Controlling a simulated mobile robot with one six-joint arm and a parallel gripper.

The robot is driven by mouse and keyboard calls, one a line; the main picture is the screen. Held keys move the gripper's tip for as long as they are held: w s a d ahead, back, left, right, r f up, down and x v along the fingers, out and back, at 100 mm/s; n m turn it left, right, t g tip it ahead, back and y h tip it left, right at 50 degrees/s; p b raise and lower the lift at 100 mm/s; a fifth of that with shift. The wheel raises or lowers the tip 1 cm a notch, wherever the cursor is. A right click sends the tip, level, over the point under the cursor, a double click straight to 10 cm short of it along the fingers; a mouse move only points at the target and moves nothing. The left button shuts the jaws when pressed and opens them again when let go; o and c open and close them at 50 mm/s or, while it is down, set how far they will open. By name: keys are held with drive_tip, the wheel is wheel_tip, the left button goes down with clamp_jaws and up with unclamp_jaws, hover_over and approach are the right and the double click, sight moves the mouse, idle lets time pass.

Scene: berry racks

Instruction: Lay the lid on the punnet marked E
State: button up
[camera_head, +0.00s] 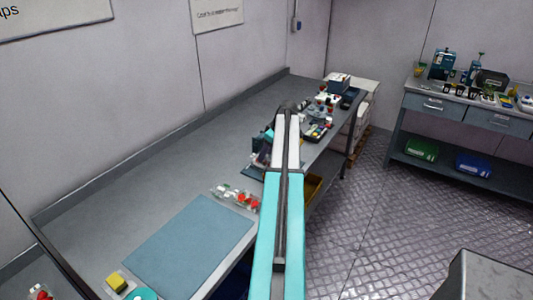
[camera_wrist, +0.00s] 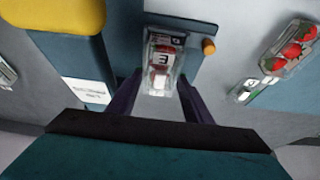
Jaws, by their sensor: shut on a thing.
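In the wrist view, the punnet marked E (camera_wrist: 163,58) is a small clear box with red berries and a white label with a black E. It sits on a dark teal board (camera_wrist: 190,32). My gripper (camera_wrist: 160,93) is at its near end, with one dark finger on each side. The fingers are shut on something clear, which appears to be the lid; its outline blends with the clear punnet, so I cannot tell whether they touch. In the head view my arm hides the gripper and this punnet.
An orange knob (camera_wrist: 209,47) stands beside the punnet. A teal block with a yellow top (camera_wrist: 60,14) is at left. Another clear punnet of strawberries (camera_wrist: 292,50) lies at right.

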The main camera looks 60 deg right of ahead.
drive_tip(key=shift+f, duration=0.2)
idle(0.3)
idle(0.4)
drive_tip(key=o, duration=1.1)
drive_tip(key=shift+r, duration=0.1)
drive_tip(key=shift+r+p, duration=1.05)
drive_tip(key=shift+r, duration=2.35)
